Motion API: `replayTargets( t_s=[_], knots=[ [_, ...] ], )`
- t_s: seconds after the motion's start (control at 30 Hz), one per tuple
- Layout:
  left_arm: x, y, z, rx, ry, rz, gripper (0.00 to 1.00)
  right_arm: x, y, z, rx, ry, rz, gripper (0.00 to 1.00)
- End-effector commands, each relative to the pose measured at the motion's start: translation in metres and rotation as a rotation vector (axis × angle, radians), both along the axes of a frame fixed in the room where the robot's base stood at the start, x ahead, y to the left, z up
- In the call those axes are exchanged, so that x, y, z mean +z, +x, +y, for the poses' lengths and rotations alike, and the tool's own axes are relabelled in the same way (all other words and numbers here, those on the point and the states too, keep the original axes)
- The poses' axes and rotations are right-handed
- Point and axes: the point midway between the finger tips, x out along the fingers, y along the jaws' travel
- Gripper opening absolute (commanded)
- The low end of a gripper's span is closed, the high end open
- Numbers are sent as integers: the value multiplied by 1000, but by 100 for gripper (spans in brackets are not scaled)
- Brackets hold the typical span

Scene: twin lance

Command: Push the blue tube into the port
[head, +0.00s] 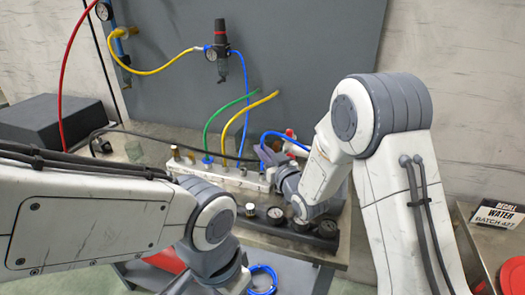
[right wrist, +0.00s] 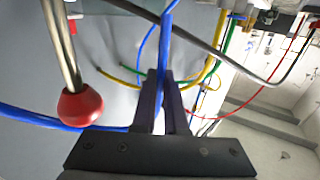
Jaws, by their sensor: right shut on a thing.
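The blue tube (head: 278,134) arcs up beside my right gripper (head: 265,156) in the head view. In the right wrist view, my right gripper (right wrist: 166,78) is shut on the blue tube (right wrist: 166,38), which runs up from between the two dark fingers. The white manifold block (head: 222,174), with several fittings along its top, lies just left of the right gripper.
A red-knobbed lever (right wrist: 80,106) stands close left of the right gripper. Green (head: 222,116) and yellow (head: 252,106) tubes rise behind the manifold. A dark row of gauges (head: 300,225) lies in front. A black box (head: 60,118) sits at the back left.

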Motion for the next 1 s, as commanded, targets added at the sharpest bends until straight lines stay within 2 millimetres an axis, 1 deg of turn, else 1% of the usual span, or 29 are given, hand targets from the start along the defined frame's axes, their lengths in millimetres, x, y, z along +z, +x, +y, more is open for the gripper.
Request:
replayTargets(
  t_s=[0.07, 0.57, 1.0],
  knots=[
    [-4, 0, 0, 0, 0, 0, 50, -4, 0, 0, 0, 0, -1, 0],
    [-3, 0, 0, 0, 0, 0, 50, -3, 0, 0, 0, 0, 0, 0],
    [-8, 0, 0, 0, 0, 0, 50, -3, 0, 0, 0, 0, 0, 0]
  ],
)
